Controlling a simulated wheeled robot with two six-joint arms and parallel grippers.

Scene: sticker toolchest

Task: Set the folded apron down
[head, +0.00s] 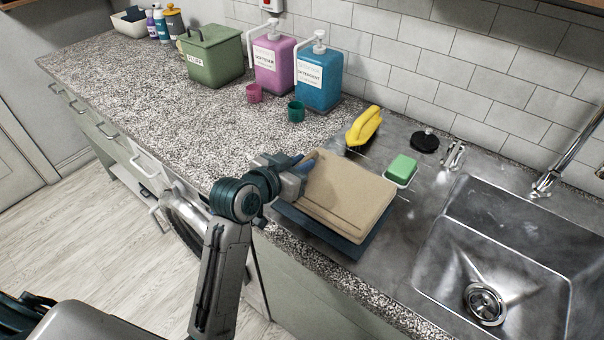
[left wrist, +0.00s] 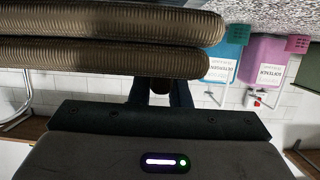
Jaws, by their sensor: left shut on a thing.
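The folded apron (head: 347,196) is a flat tan bundle at the counter's front edge, left of the sink. My left gripper (head: 303,178) is shut on its left edge. A dark blue flat piece (head: 340,243) shows under the apron along its front; I cannot tell whether the apron touches it. In the left wrist view the apron (left wrist: 110,58) appears as two thick brown ribbed layers across the top left, with the gripper's fingers (left wrist: 162,90) partly hidden behind them. My right gripper is not in view.
Behind the apron are a yellow brush (head: 364,127) and a green sponge (head: 402,168) in a dish. The sink (head: 490,260) is to the right. Blue (head: 318,80) and pink (head: 273,65) dispensers stand by the wall with small cups. The speckled counter (head: 165,110) is clear at left.

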